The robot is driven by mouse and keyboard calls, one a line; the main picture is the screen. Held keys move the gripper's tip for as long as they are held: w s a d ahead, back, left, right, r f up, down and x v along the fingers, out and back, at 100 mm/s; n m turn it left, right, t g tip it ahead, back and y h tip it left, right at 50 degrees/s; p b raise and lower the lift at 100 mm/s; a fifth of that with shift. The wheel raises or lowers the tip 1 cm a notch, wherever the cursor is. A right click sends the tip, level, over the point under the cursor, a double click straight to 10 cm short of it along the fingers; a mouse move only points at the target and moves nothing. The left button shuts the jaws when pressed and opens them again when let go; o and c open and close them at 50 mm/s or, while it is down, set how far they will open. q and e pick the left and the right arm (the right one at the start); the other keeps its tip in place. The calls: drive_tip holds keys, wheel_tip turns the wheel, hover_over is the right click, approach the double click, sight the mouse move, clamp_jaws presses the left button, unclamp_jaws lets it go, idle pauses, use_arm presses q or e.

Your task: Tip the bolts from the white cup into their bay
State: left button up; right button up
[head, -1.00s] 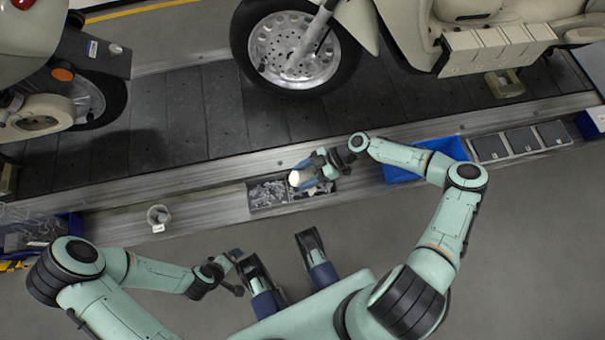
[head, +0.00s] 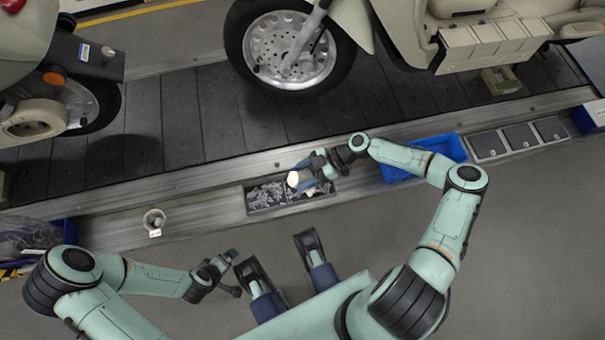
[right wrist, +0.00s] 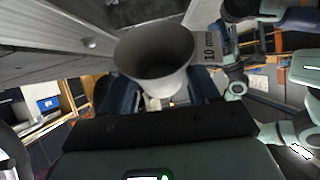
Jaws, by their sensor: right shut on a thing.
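My right gripper (head: 309,177) is shut on a white cup (head: 293,180) over the two-part bay in the ledge. In the right wrist view the cup (right wrist: 154,58) shows its open mouth and a label on its side. I make out no bolts inside it there. The left compartment (head: 249,201) of the bay holds many small grey bolts. The right compartment (head: 333,187) holds small pale and metallic pieces, partly hidden by the cup and gripper. My left gripper (head: 236,273) is open and empty, in front of the ledge.
Another white cup (head: 154,223) with a label stands on the ledge at left, with something grey inside. A blue bin (head: 459,147) sits to the right of the bay, beside dark lidded compartments (head: 520,137). Scooters stand on the slat conveyor (head: 190,120) behind.

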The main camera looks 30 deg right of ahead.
drive_tip(key=shift+r, duration=0.1)
drive_tip(key=shift+r+p, duration=2.1)
drive_tip(key=shift+r, duration=1.4)
